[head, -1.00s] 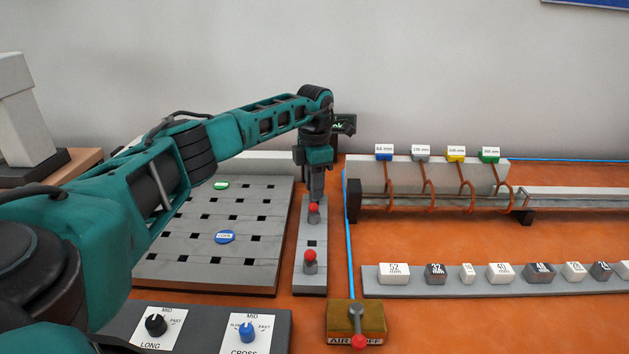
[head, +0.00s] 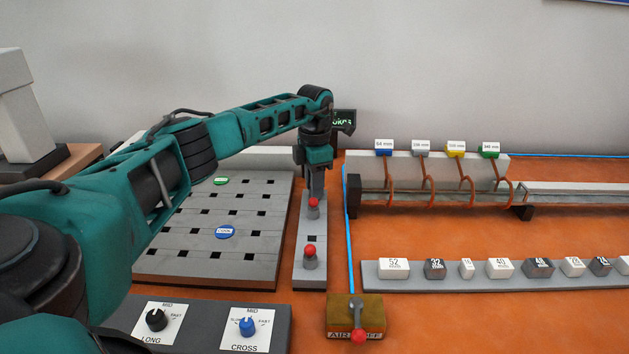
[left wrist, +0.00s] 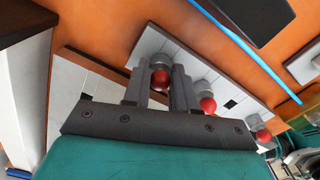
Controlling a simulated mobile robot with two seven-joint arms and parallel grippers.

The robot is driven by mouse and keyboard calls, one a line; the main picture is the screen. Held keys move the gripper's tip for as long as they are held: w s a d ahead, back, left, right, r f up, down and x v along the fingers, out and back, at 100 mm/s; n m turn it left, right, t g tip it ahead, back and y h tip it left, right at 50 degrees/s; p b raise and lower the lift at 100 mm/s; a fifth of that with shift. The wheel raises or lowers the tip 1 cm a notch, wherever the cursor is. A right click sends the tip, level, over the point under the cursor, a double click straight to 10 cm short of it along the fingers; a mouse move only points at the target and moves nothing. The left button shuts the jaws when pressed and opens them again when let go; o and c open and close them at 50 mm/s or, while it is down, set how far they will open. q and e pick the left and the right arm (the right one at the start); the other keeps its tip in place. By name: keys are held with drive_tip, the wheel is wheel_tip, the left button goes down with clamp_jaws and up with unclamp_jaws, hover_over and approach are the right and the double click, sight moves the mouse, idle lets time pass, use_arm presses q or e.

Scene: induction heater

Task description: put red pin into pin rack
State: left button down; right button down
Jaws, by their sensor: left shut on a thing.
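My left gripper (head: 314,190) is at the far end of the narrow grey pin rack (head: 311,274), pointing down. In the left wrist view its fingers (left wrist: 162,95) are shut on a red-topped pin (left wrist: 160,78), whose grey body is at the rack; whether it is fully seated cannot be told. In the head view this pin is hidden by the gripper and the pin in front. A second red pin (head: 313,203) stands upright in the rack just in front of the gripper. A third red pin (head: 310,251) stands nearer, with an empty square hole between them. My right gripper is out of view.
A slotted grey board (head: 190,258) with green and blue tags lies left of the rack. A brass air valve (head: 343,318) with a red-knobbed lever stands in front. Copper coils (head: 390,190) and a row of labelled blocks (head: 394,268) are on the right.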

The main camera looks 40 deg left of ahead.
use_arm(q)
drive_tip(key=c, duration=0.8)
unclamp_jaws()
wheel_tip(320, 180, up, 13)
drive_tip(key=shift+f+p, duration=0.1)
drive_tip(key=shift+p, duration=0.6)
